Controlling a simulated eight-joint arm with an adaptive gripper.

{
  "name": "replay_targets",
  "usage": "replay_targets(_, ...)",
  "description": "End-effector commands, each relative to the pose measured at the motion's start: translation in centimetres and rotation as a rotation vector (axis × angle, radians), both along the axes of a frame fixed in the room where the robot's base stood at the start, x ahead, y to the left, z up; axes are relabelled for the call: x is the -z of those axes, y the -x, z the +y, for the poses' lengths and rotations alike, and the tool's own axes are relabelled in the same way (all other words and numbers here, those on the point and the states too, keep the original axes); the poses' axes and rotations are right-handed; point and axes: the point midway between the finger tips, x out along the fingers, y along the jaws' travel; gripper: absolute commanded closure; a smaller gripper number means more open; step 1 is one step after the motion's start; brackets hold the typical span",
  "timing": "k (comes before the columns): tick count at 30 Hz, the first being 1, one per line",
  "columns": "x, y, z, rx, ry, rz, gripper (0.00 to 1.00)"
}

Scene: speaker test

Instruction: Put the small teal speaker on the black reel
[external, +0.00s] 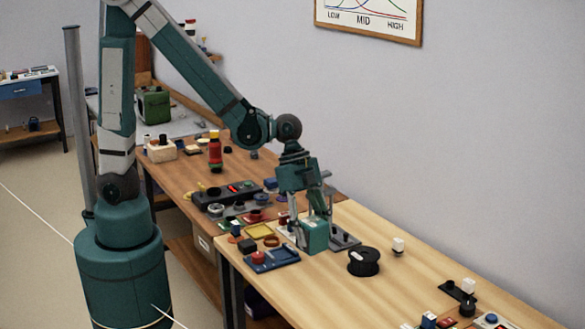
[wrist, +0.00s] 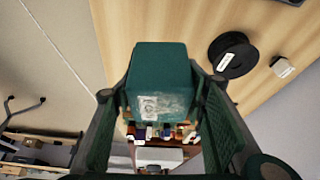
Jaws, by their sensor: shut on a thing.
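The small teal speaker (external: 314,235) is a box held between the fingers of my gripper (external: 312,222). In the wrist view the speaker (wrist: 160,85) sits between the two fingers of my gripper (wrist: 160,105), with a pale worn patch on its near face. The black reel (external: 363,262) lies flat on the light wooden table, to the right of the speaker and apart from it. I cannot tell whether the speaker touches the table.
A dark plate (external: 345,238) lies just right of the speaker. A blue tray (external: 272,260) is to its left. A small white block (external: 398,245) stands beyond the reel. Several small parts lie at the table's front right. The wood (external: 330,290) before the reel is clear.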

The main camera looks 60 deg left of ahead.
Motion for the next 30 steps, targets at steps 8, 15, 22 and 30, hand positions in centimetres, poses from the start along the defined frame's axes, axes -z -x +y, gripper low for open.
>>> replay_targets(8,-2.2,-4.6,-1.2,0.026,-0.001,-0.001,0.8)
replay_targets(15,-3.3,-8.6,-2.0,0.051,-0.002,0.0,0.8)
replay_targets(22,-4.2,-12.4,-2.6,0.074,0.0,0.0,0.8)
replay_targets(30,-4.6,-15.8,-2.9,0.099,0.001,0.0,0.8)
